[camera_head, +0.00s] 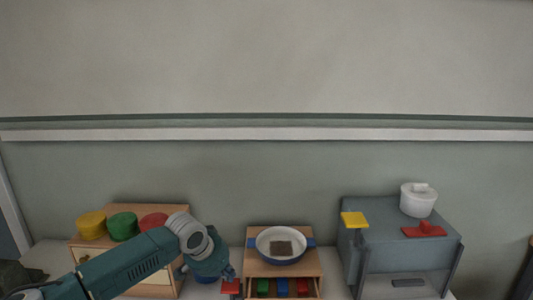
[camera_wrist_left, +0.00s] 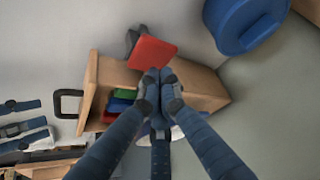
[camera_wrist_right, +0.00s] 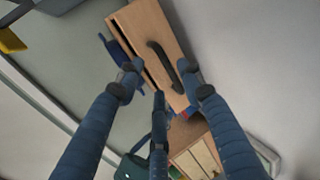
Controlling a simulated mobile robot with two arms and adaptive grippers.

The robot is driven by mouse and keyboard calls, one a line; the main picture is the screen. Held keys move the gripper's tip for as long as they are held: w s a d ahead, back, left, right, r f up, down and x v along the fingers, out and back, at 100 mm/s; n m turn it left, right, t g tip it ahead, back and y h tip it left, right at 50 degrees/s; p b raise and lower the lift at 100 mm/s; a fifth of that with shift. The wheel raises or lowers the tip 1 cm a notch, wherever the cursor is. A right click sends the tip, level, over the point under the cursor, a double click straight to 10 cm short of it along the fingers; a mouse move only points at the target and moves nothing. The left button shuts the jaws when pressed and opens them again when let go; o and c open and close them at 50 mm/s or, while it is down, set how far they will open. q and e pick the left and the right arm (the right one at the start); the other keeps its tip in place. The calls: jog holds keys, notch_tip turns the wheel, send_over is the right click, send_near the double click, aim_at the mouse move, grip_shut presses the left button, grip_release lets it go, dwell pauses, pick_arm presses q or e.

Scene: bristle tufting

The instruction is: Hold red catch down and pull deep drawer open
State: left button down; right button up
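The red catch (camera_head: 230,287) is a flat red plate at the left side of the middle wooden cabinet (camera_head: 255,268). In the left wrist view the catch (camera_wrist_left: 152,53) lies at my left gripper's (camera_wrist_left: 160,80) fingertips, which are close together and seem to touch its edge. The drawer front (camera_wrist_left: 90,88) with its black handle (camera_wrist_left: 66,103) stands out from the cabinet, showing coloured blocks (camera_wrist_left: 120,103) inside. In the right wrist view my right gripper (camera_wrist_right: 160,80) is open, its fingers spread on either side of the black handle (camera_wrist_right: 163,62). Contact there is unclear.
A white and blue pan (camera_head: 282,246) rests on the cabinet. A wooden box with yellow, green and red round lids (camera_head: 122,224) stands left. A grey cabinet (camera_head: 400,245) with a yellow plate (camera_head: 354,219), red piece (camera_head: 424,230) and white pot (camera_head: 418,200) stands right.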

pick_arm(q)
notch_tip(320, 180, up, 7)
dwell(1.0)
jog(key=v, duration=1.2)
jog(key=shift+s, duration=0.1)
